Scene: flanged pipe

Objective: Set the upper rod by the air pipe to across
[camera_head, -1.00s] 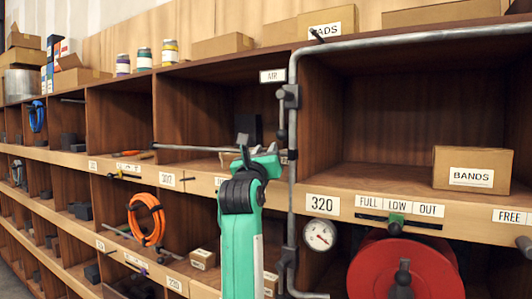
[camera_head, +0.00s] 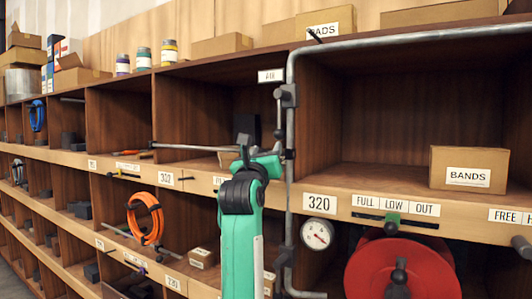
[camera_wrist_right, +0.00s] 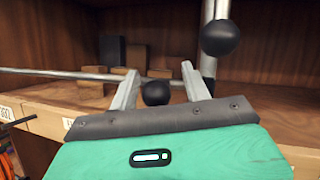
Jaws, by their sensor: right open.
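The grey air pipe (camera_head: 290,190) runs upright past the label marked AIR. The upper rod (camera_head: 279,112) hangs down from a fitting on the pipe, with a dark ball at its lower end. The rod's black ball (camera_wrist_right: 220,38) shows large in the right wrist view, outside and to the right of the fingers. My right gripper (camera_head: 260,150) is open, just below and left of that ball. In the wrist view my right gripper (camera_wrist_right: 157,90) has a second black ball (camera_wrist_right: 156,93) seen between its fingers; I cannot tell its depth. My left gripper is not in view.
A long horizontal rod (camera_head: 195,148) crosses the shelf front left of the gripper. Dark blocks (camera_wrist_right: 112,50) stand inside the compartment behind.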

